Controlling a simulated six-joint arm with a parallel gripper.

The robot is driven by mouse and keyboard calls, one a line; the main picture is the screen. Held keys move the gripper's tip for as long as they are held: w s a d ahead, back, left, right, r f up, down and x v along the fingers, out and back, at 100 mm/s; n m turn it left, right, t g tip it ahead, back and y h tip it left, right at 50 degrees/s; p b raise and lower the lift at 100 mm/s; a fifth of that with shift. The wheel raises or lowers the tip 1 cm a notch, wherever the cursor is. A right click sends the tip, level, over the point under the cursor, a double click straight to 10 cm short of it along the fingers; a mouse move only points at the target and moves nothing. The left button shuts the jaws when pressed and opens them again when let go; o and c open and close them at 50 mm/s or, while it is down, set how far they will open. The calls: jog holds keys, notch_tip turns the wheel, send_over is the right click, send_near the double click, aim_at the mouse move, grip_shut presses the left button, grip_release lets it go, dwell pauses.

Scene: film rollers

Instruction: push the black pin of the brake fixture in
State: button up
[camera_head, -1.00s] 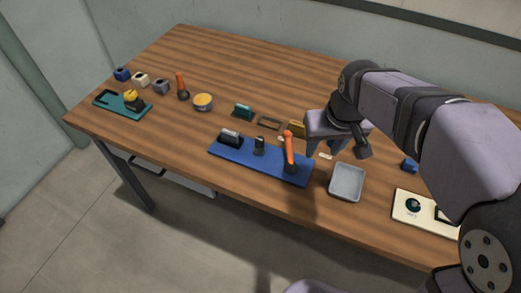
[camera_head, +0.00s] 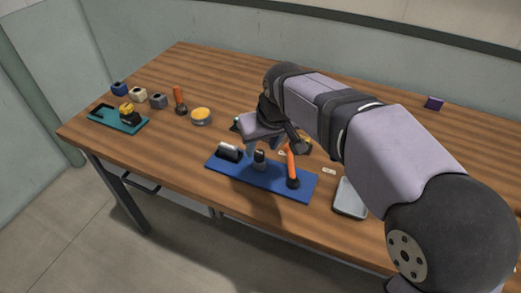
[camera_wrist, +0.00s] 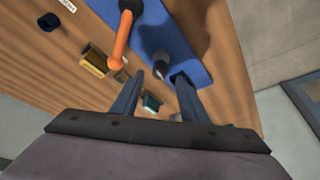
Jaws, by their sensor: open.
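The blue board of the fixture (camera_head: 225,172) lies near the table's front edge. It carries a silver-and-black roller (camera_head: 229,152), a short black pin with a grey top (camera_head: 260,158) and an orange lever on a black base (camera_head: 292,165). My gripper (camera_head: 256,152) is open and empty, just behind the pin. In the wrist view the pin (camera_wrist: 161,62) shows near the gap between my open fingers (camera_wrist: 160,76), with the orange lever (camera_wrist: 121,42) to the left. I cannot tell whether a finger touches the pin. The roller is not clear in the wrist view.
A grey tray (camera_head: 350,197) stands right of the board. A yellow block (camera_wrist: 94,60) and a teal block (camera_wrist: 151,102) lie near it. A teal board (camera_head: 105,122), an orange-handled tool (camera_head: 179,100) and a yellow-topped round dish (camera_head: 201,116) are at left.

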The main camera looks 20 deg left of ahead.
aim_at(260, 153)
jog(key=shift+x, duration=1.75)
